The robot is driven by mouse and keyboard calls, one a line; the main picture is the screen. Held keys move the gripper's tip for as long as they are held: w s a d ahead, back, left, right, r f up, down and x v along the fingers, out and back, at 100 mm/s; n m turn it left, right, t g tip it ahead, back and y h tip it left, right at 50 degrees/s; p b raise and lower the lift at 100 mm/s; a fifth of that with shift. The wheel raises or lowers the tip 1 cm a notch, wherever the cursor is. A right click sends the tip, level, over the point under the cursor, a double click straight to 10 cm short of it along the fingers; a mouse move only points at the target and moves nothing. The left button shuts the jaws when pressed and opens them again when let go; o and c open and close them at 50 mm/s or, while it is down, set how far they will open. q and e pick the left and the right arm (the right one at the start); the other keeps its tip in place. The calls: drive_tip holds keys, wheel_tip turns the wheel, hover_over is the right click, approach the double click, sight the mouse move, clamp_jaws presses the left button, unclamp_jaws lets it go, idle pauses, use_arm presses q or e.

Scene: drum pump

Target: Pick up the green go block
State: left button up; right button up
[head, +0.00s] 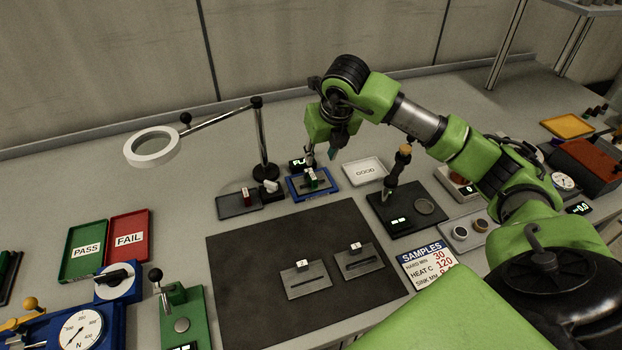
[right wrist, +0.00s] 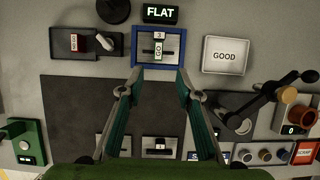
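The green go block (right wrist: 158,49) stands in a slot of a grey plate inside a blue-rimmed tray (right wrist: 135,46), at the top middle of the right wrist view. In the head view my right gripper (head: 322,158) hangs just above and behind the block. I cannot tell the exact gap. My left gripper is not in view.
A red block (right wrist: 78,44) sits in a dark tray to the left. A black FLAT display (right wrist: 160,13) stands behind. A white GOOD tray (right wrist: 226,56) and a post tester (head: 397,172) stand to the right. A magnifier lamp (head: 262,140) stands at the left. The dark mat (head: 240,270) lies in front.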

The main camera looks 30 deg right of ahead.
drive_tip(key=p, duration=0.1)
hover_over(313, 176)
drive_tip(key=s, duration=0.2)
drive_tip(key=f, duration=0.6)
drive_tip(key=shift+s+a+f, duration=0.15)
drive_tip(key=shift+a+f, duration=0.1)
drive_tip(key=shift+w+f+p, duration=0.2)
drive_tip(key=shift+f+p, duration=0.25)
drive_tip(key=shift+p, duration=0.15)
drive_tip(key=p+x, duration=0.1)
drive_tip(key=x, duration=0.2)
drive_tip(key=shift+w+f+p, duration=0.1)
drive_tip(key=shift+f+p, duration=0.2)
drive_tip(key=shift+w+f, duration=0.2)
drive_tip(key=shift+f, duration=0.2)
drive_tip(key=shift+c, duration=0.4)
clamp_jaws()
